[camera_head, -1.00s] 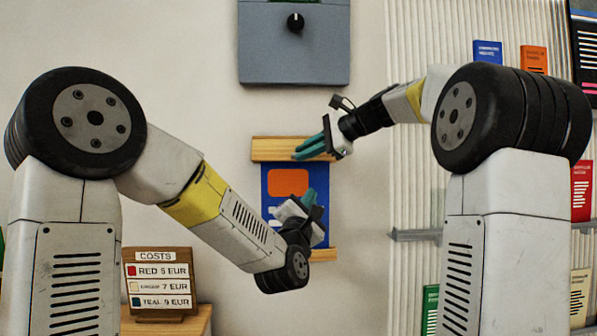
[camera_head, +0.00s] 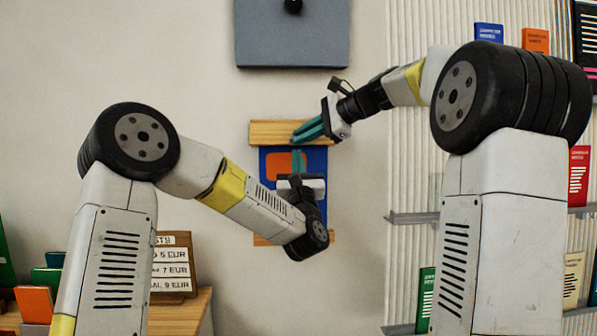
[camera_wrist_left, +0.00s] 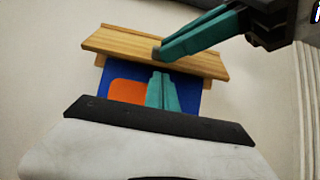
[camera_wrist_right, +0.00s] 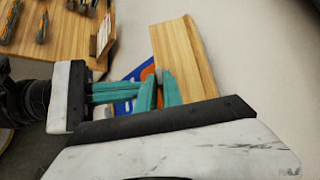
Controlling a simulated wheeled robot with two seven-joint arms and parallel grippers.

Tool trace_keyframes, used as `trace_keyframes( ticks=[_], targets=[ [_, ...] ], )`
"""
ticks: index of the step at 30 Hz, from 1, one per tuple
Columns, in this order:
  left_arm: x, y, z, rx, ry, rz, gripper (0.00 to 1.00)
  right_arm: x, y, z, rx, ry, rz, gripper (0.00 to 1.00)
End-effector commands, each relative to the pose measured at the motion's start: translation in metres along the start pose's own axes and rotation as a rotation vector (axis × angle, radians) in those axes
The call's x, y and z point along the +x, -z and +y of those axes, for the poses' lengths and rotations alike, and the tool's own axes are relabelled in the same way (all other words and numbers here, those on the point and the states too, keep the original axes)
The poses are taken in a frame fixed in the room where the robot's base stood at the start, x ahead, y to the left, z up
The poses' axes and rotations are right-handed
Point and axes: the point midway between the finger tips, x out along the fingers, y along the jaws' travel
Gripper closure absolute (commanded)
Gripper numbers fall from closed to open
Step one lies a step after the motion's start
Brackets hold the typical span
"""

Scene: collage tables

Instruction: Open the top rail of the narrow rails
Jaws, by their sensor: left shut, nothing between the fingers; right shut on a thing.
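The narrow rails hang on the wall with a blue poster (camera_head: 262,190) bearing an orange patch between them. The wooden top rail (camera_head: 270,131) also shows in the left wrist view (camera_wrist_left: 130,43) and the right wrist view (camera_wrist_right: 180,45). The bottom rail (camera_head: 264,240) is partly behind my left arm. My right gripper (camera_head: 294,138) is shut at the lower right front edge of the top rail, on a small grey part there (camera_wrist_right: 158,76). My left gripper (camera_head: 298,153) is shut and empty, fingers pointing up in front of the poster, below the top rail (camera_wrist_left: 160,75).
A grey panel with a black knob (camera_head: 292,35) is on the wall above. A ribbed wall with shelves (camera_head: 410,217) and booklets stands at the right. A price sign (camera_head: 172,262) stands on a wooden table (camera_head: 185,312) at lower left. The wall left of the rails is clear.

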Motion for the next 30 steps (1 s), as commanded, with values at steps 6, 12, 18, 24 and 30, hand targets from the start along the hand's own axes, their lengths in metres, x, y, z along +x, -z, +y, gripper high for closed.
trace_keyframes(
  ticks=[6, 12, 18, 24, 30],
  targets=[
    [0.021, 0.000, 0.000, 0.001, -0.001, 0.000, 1.00, 0.000, 0.000, 0.001, 0.000, -0.001, -0.001, 1.00],
    [0.023, 0.001, 0.000, 0.001, 0.001, 0.002, 1.00, 0.000, 0.000, 0.000, 0.000, -0.001, -0.001, 1.00],
    [0.022, -0.001, 0.000, 0.001, 0.001, 0.001, 1.00, 0.000, 0.000, 0.000, 0.000, -0.001, -0.001, 1.00],
    [0.018, -0.014, -0.001, 0.001, 0.001, -0.002, 1.00, 0.001, 0.000, 0.001, 0.000, -0.001, 0.000, 1.00],
    [0.018, -0.017, -0.002, -0.001, 0.002, -0.010, 1.00, 0.002, 0.002, 0.001, 0.001, -0.002, 0.002, 0.83]
  ],
)
